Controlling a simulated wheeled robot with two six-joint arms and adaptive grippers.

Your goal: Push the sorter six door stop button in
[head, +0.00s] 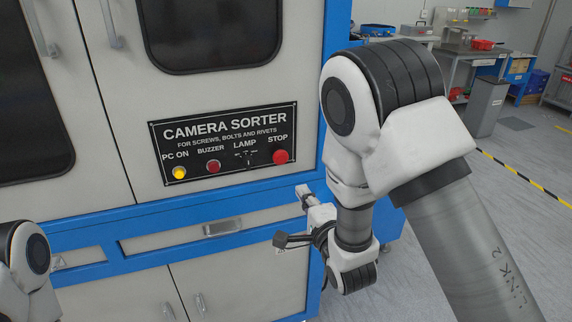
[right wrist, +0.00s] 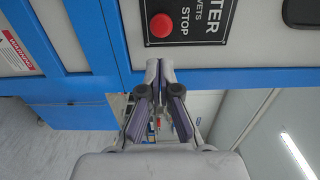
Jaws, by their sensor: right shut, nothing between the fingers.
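The red stop button (head: 281,156) is at the right end of the black "CAMERA SORTER" panel (head: 228,174) on the cabinet front. It also shows in the right wrist view (right wrist: 161,25), with STOP written beside it. My right gripper (head: 302,192) is shut and empty, below and a little right of the button in the head view. In the right wrist view its closed fingertips (right wrist: 159,68) point toward the panel's edge, apart from the button in the picture. The exact gap in depth is hard to tell. My left gripper is out of view; only part of its arm shows.
The panel also holds a yellow PC ON button (head: 179,173), a red buzzer button (head: 213,166) and a lamp switch (head: 247,157). A drawer handle (head: 222,228) is below. Open floor (head: 510,190) lies right of the cabinet, with benches (head: 470,65) farther back.

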